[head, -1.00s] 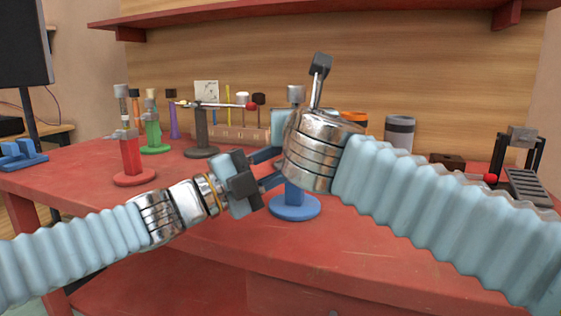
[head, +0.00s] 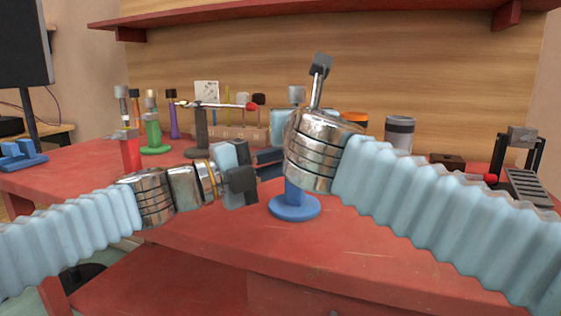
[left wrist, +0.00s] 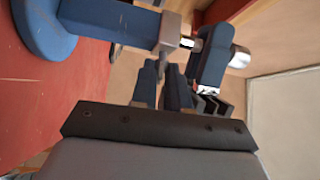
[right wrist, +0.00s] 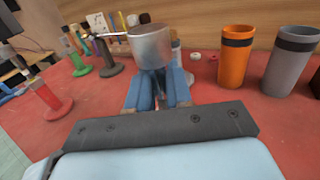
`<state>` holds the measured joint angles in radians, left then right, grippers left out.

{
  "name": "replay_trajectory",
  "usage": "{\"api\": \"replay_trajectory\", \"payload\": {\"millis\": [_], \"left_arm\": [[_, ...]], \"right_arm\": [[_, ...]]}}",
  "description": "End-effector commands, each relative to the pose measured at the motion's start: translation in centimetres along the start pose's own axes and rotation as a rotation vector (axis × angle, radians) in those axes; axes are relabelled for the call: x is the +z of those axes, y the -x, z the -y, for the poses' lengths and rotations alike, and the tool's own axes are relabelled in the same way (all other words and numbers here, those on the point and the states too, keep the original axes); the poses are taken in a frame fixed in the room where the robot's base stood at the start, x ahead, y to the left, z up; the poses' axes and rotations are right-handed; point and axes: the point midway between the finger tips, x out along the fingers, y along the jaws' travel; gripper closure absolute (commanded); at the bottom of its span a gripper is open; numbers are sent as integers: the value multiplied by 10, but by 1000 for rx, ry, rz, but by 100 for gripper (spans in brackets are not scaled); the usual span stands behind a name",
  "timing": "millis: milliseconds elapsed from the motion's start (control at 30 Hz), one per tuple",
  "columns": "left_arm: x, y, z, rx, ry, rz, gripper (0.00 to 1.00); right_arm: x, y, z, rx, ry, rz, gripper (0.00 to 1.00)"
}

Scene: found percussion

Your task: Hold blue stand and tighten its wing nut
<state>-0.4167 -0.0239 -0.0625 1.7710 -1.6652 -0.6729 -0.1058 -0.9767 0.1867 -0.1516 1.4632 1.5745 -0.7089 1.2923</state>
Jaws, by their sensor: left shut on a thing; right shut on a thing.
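The blue stand (head: 294,208) stands upright near the table's front edge, with its round base flat on the red top. Its silver cap (head: 296,93) shows above my right gripper; the cap is large in the right wrist view (right wrist: 150,46). My right gripper (right wrist: 160,82) is shut on the stand just below this cap. In the left wrist view the stand's blue post (left wrist: 110,22) runs to a grey collar (left wrist: 172,32). My left gripper (left wrist: 165,72) is shut on the wing nut beside the collar; its fingers mostly hide the nut.
Red (head: 131,152), green (head: 153,138) and dark grey (head: 200,135) stands are at the left. Orange (right wrist: 235,58) and grey (right wrist: 290,62) cups stand behind the right gripper.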

Motion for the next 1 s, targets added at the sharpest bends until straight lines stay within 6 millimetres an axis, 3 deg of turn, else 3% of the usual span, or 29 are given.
{"api": "replay_trajectory", "payload": {"millis": [500, 533, 633, 1000], "left_arm": [[-1, 0, 0, 73, -71, -3, 100], [-1, 0, 0, 73, -71, -3, 81], [-1, 0, 0, 73, -71, -2, 67], [0, 7, 2, 71, -72, 1, 67]], "right_arm": [[0, 0, 0, -1, 0, 0, 100], [0, 0, 0, -1, 0, 0, 100], [0, 0, 0, -1, 0, 0, 100], [0, 0, 0, -1, 0, 0, 100]]}}
